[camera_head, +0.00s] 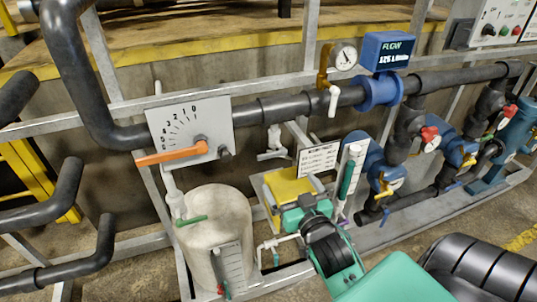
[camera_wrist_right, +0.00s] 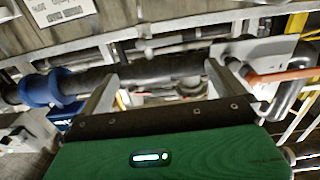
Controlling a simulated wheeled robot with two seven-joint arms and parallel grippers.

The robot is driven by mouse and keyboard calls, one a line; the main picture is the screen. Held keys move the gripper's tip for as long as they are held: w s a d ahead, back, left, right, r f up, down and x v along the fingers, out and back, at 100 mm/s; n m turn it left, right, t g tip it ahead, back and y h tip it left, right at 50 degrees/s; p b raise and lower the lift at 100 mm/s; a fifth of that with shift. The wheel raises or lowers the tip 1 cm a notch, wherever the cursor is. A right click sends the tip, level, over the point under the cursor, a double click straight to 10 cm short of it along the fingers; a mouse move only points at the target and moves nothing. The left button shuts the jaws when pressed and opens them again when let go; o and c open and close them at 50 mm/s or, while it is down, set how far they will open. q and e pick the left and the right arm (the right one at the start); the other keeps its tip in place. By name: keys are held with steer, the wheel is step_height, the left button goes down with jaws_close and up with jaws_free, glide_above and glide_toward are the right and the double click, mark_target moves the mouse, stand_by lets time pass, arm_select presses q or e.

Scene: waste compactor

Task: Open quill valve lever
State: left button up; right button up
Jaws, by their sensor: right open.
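In the head view an orange lever (camera_head: 172,154) lies nearly level across a white numbered plate (camera_head: 190,122) on the dark pipe. A small white valve handle (camera_head: 333,101) hangs on the pipe below the gauge, and another white valve (camera_head: 272,146) is under the pipe. I cannot tell which is the quill valve lever. My right gripper (camera_wrist_right: 165,74) is open and empty in the wrist view, its fingertips apart before the blurred pipe. The orange lever (camera_wrist_right: 285,75) is to the right there. My left gripper is not seen.
A blue flow meter (camera_head: 386,50) and a dial gauge (camera_head: 344,57) stand on the pipe. Grey frame rails cross behind the pipe.

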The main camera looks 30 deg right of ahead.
steer(key=p, duration=0.2)
glide_toward(273, 154)
steer(key=a+x, duration=0.1)
steer(key=x, duration=0.5)
steer(key=d+x, duration=0.1)
steer(key=x, duration=0.2)
steer(key=shift+w+d+p, duration=0.1)
steer(key=shift+w+p, duration=0.2)
steer(key=shift+p, duration=0.1)
steer(key=shift+w+d, duration=0.15)
steer(key=shift+w, duration=0.3)
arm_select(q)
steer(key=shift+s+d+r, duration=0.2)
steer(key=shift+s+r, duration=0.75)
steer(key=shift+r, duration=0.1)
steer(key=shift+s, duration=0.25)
arm_select(e)
steer(key=c, duration=1.3)
